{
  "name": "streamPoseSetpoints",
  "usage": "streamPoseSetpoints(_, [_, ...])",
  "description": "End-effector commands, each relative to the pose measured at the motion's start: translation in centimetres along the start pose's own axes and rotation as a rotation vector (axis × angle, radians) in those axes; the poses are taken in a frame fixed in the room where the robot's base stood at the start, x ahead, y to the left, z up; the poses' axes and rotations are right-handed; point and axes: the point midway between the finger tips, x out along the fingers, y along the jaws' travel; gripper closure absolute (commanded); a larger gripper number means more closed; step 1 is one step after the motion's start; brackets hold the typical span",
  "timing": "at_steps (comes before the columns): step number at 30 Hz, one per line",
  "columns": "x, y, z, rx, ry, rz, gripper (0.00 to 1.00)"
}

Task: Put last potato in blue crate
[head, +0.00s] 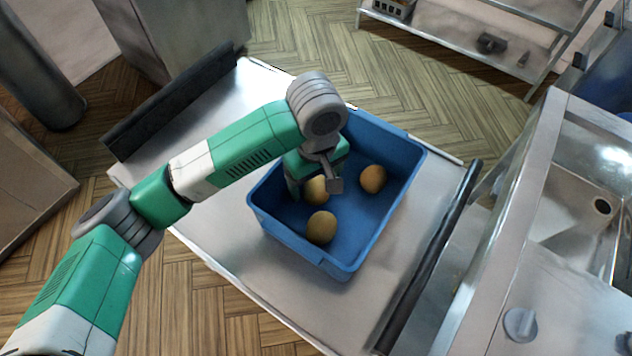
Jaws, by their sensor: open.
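The blue crate (347,258) stands on a metal table. Three potatoes show in the crate. One potato (321,227) lies near the front wall, and another potato (373,179) lies toward the right. A third potato (317,190) is directly at my gripper (312,199), partly hidden by it. My gripper is over the left part of the crate and points down into it. Its jaws are open; the arm hides part of the jaws and the crate's back left corner. I cannot tell whether the third potato touches the crate floor.
The metal table (215,225) has free room left and in front of the crate. A dark rail (432,262) edges its right side, and a dark bar (172,101) its left. A steel counter with a sink (572,215) is at the right.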

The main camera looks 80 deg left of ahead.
Motion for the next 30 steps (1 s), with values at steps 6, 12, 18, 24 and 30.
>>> streamPoseSetpoints(6, [-5.9,0.1,-0.1,0.002,0.005,0.001,0.21])
streamPoseSetpoints(12, [-8.8,0.0,0.0,0.001,0.002,0.000,0.21])
streamPoseSetpoints(18, [-9.4,0.0,0.0,0.000,0.000,-0.001,0.21])
streamPoseSetpoints(24, [-9.3,0.0,0.0,0.000,0.000,-0.001,0.21])
streamPoseSetpoints(30, [-9.3,0.0,0.0,0.000,0.000,-0.001,0.21])
